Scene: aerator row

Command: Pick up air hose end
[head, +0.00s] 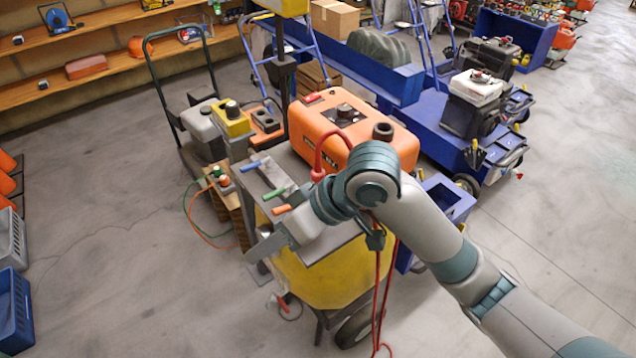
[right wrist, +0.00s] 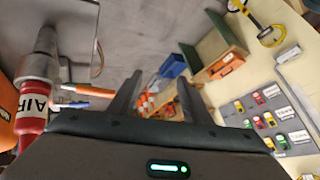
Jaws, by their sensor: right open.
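The air hose end (right wrist: 34,112) is a red sleeve with a white "AIR" label and a grey metal fitting, at the left edge of the right wrist view. In the head view, a red hose (head: 326,145) arches over the front of the orange machine, and its lower part goes behind my right arm. My right gripper (head: 264,246) is open, in front of the cart's grey top. In the right wrist view, the fingers of my right gripper (right wrist: 156,96) are apart with nothing between them. The hose end is left of both fingers, outside the jaws. My left gripper is not in view.
The orange machine (head: 320,112) sits on a yellow-bodied cart (head: 325,275). Blue, green and orange handles (head: 281,209) stick out beside my gripper. Red cords (head: 378,300) hang below my arm. Open floor (head: 110,250) lies to the left.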

